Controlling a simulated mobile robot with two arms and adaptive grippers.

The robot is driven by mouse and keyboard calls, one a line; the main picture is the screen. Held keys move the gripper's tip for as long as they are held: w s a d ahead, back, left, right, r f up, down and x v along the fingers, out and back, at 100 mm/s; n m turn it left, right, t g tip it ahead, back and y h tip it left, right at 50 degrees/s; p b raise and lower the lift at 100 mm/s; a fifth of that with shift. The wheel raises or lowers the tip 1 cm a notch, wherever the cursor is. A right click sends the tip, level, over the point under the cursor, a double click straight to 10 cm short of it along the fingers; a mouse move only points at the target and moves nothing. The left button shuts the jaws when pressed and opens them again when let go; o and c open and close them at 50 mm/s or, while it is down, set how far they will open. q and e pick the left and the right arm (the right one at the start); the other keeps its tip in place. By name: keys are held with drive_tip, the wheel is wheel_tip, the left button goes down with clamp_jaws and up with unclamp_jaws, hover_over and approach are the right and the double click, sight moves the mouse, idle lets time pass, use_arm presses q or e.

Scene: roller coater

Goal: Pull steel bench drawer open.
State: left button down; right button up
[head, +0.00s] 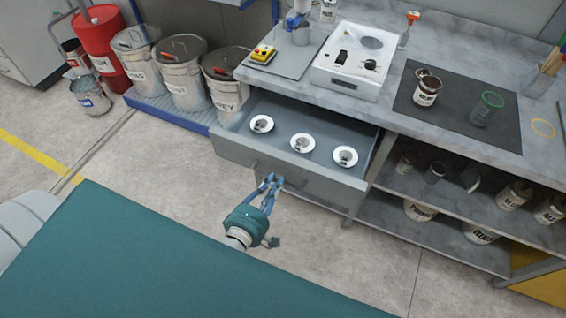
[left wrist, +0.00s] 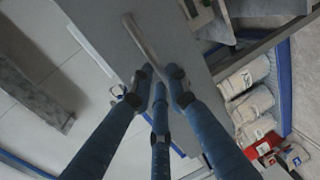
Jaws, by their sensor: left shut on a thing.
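The steel bench drawer (head: 330,185) stands pulled out from under the grey bench top, showing its inside. Three small white dishes with dark marks lie in it. My left gripper (head: 270,180) is at the drawer's front face, with its blue fingers closed on the bar handle. In the left wrist view the drawer handle (left wrist: 141,38) runs down to between the fingertips (left wrist: 163,77), on the grey drawer front. The fingers hide the gripped end of the handle. My right gripper is not in view.
Lidded metal bins (head: 181,75) stand on a blue-edged platform left of the drawer, beside a red drum (head: 98,42). An open shelf (head: 440,195) with jars and cans is right of the drawer. The floor (head: 150,170) before the drawer is clear.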

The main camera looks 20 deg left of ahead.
use_arm(q)
drive_tip(key=shift+f+v, duration=0.2)
drive_tip(key=shift+v, duration=0.75)
drive_tip(key=shift+f+v, duration=0.2)
drive_tip(key=shift+v, duration=0.75)
drive_tip(key=shift+s, duration=0.1)
drive_tip(key=c, duration=1.7)
unclamp_jaws()
drive_tip(key=shift+o, duration=0.2)
drive_tip(key=v, duration=1.2)
drive_tip(key=shift+f, duration=0.1)
